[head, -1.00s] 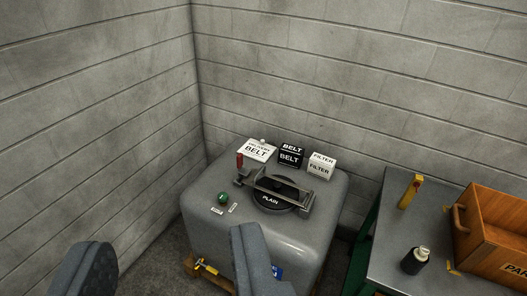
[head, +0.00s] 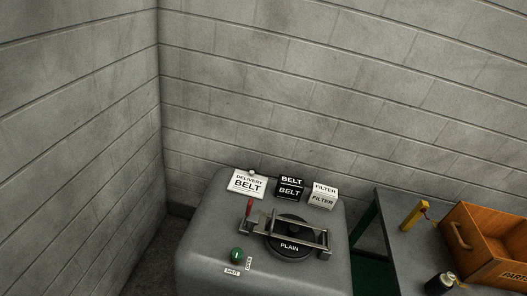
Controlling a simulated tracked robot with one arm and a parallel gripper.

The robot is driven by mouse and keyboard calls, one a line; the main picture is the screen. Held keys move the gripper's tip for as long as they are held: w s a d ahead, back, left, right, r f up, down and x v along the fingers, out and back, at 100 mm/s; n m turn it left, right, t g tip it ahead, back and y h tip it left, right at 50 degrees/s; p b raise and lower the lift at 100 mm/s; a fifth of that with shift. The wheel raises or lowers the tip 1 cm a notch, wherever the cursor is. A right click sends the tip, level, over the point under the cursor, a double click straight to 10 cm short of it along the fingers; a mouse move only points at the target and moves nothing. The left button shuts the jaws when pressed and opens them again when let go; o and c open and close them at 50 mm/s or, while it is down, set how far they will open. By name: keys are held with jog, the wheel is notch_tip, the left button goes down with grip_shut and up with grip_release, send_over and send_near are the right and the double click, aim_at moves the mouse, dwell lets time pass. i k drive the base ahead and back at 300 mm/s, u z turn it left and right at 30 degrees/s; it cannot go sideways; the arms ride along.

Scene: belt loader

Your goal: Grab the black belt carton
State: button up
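The black belt carton (head: 290,187) stands at the back of the grey machine's top (head: 205,240), with "BELT" in white on its top and front faces. A white "DELIVERY BELT" box or sign (head: 247,184) is to its left, and a white "FILTER" carton (head: 323,196) is close on its right. In front of it is a round black lid marked "PLAIN" (head: 290,247) under a metal clamp bar. My gripper is out of the frame now, and nothing touches the carton.
A red-handled lever (head: 249,207) and a green button (head: 236,255) are on the machine top. At right, a table (head: 388,222) holds a wooden crate (head: 463,240), a yellow object (head: 413,214) and a dark cylinder (head: 439,284). Block walls meet behind the machine.

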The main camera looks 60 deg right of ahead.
aim_at(288, 188)
jog(key=z, duration=0.45)
jog(key=i, duration=1.05)
jog(key=z, duration=0.85)
